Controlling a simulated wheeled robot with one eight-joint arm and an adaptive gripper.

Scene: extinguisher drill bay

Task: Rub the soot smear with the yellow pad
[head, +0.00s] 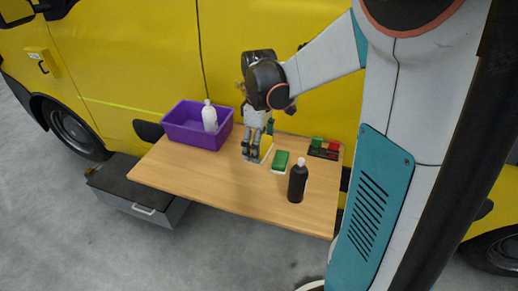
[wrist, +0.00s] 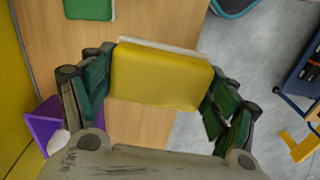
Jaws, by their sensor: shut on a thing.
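The yellow pad (wrist: 162,77) has a pale layer along one edge and sits between the green-padded fingers of my gripper (wrist: 158,88) in the wrist view. My gripper is shut on it. In the head view my gripper (head: 256,152) points down over the back middle of the wooden table (head: 220,182), and a sliver of the yellow pad (head: 266,144) shows beside the fingers. I cannot tell whether the pad touches the tabletop. I cannot make out the soot smear in either view; it may be hidden by my gripper or the pad.
A green pad (head: 281,161) lies just right of my gripper, with a dark bottle (head: 298,182) standing in front. A purple bin (head: 190,137) with a white bottle (head: 209,117) stands back left. A dark tray (head: 324,150) with red and green pieces is back right. The front left tabletop is clear.

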